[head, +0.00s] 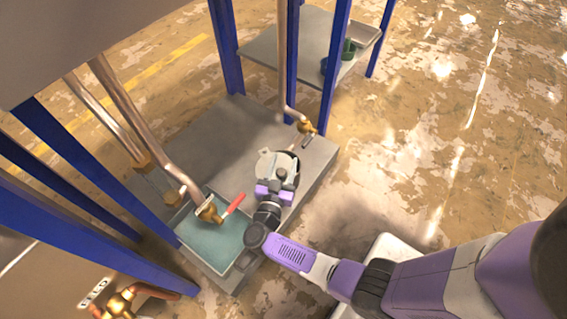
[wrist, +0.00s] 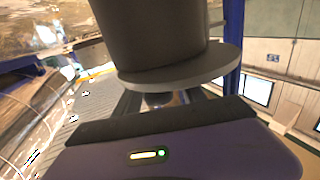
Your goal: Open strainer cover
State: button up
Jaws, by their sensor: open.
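The grey strainer (head: 268,163) stands on the low grey platform, partly hidden behind my gripper (head: 277,183). In the wrist view, a dark grey cylinder with a wide flat flange (wrist: 190,68) fills the upper middle, close in front of my gripper (wrist: 165,98). A small dark rounded part sits under the flange, near the jaws. I cannot tell which piece is the cover or whether my gripper touches it. My gripper is open, and its fingertips are mostly hidden in both views.
A shallow tray (head: 188,238) with teal contents lies left of my gripper. A red-handled valve (head: 232,206) on a pipe is above it. Blue posts (head: 334,70) rise around the platform (head: 318,160). The floor to the right is clear.

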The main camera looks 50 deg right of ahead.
aim_at(280, 176)
jog(key=shift+p+v, duration=0.75)
jog(key=shift+v, duration=3.1)
